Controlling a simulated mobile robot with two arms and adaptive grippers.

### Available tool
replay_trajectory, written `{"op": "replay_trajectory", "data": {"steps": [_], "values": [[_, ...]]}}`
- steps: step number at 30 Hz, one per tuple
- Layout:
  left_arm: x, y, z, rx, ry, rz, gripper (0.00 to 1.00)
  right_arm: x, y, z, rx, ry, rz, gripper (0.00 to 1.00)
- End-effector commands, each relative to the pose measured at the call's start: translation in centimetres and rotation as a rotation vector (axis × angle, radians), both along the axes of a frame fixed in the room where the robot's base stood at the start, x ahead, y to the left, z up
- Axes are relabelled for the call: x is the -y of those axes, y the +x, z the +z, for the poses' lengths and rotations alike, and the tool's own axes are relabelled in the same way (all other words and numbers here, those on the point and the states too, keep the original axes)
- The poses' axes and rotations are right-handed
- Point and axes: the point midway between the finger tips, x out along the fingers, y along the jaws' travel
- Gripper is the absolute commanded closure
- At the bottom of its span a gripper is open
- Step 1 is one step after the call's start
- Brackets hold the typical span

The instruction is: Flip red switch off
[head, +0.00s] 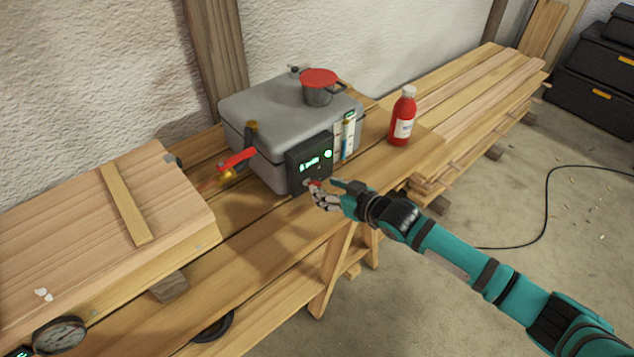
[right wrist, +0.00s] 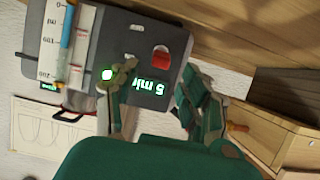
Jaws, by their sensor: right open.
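The red switch (right wrist: 161,59) sits on the dark control panel (right wrist: 135,35) of the grey box (head: 262,110). In the head view only a small red part of the switch (head: 314,184) shows beside my fingers. I cannot tell which way it is set. My right gripper (head: 326,193) is at the panel's lower front, close to the switch. In the right wrist view my right gripper (right wrist: 158,90) is open, its fingers apart, with the switch beyond the gap. I cannot tell whether a finger touches it. My left gripper is not in view.
The panel has a lit green display (head: 314,163). A red-handled valve (head: 236,160) sticks out to its left. A red pot (head: 318,88) stands on the box and a red bottle (head: 403,116) to its right. Stacked boards (head: 90,220) lie at left.

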Motion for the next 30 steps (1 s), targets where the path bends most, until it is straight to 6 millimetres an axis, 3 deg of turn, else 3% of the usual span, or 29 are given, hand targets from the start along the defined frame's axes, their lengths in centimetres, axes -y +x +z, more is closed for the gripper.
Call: {"op": "replay_trajectory", "data": {"steps": [9, 21, 30], "values": [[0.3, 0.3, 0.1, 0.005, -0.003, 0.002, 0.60, -2.3, 3.1, -1.6, 0.001, -0.001, 0.000, 0.54], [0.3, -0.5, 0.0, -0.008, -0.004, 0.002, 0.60, -2.6, 3.5, -1.8, 0.000, 0.000, 0.000, 0.55], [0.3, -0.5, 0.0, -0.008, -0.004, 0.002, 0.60, -2.5, 3.5, -1.8, 0.000, 0.000, -0.001, 0.94]]}}
